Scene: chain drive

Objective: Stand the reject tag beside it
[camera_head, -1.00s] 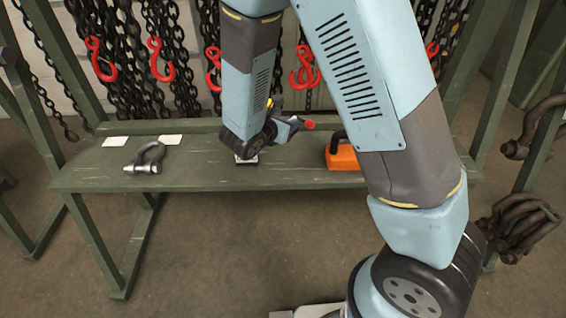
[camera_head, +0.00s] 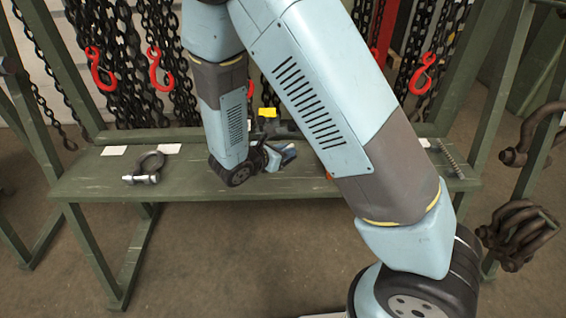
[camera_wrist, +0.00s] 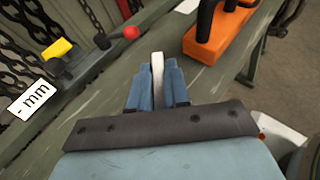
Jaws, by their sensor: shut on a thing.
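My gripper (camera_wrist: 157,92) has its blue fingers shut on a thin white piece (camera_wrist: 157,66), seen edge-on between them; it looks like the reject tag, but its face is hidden. It is upright in the wrist view, over the bench; whether it touches the wood I cannot tell. In the head view my gripper (camera_head: 284,156) is low over the middle of the bench, partly behind my wrist, and the tag cannot be made out there. An orange block with a black handle (camera_wrist: 212,37) stands ahead and right of the fingers in the wrist view.
A shackle (camera_head: 146,168) lies on the bench (camera_head: 100,180) at left. Chains with red hooks (camera_head: 160,68) hang behind.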

